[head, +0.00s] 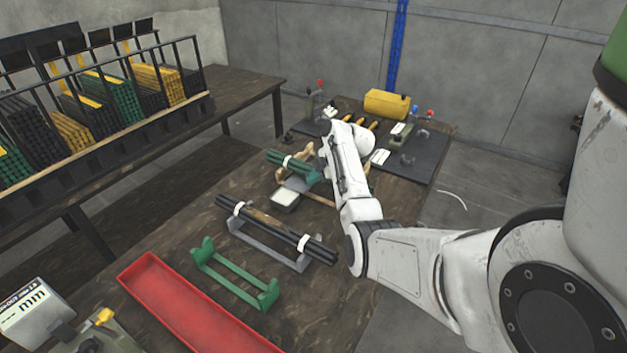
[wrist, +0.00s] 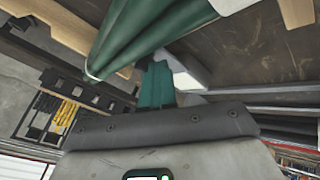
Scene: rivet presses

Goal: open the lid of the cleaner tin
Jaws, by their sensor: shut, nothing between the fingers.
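A small grey square tin (head: 285,200) with a pale top or inside stands on the bench, left of my forearm; I take it for the cleaner tin. A flat grey plate (head: 297,184) leans at its back edge; I cannot tell whether it is the raised lid. My gripper's teal fingers (wrist: 157,82) are closed together in the wrist view with nothing between them. A pale surface (wrist: 187,75) shows right beside the fingertips; contact is unclear.
A bundle of green rods (head: 290,163) lies close to my gripper and fills much of the wrist view (wrist: 150,35). Dark rods (head: 275,230) rest on a grey stand in front. A green stand (head: 235,276) and red tray (head: 190,312) are nearer. A yellow container (head: 387,104) stands behind.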

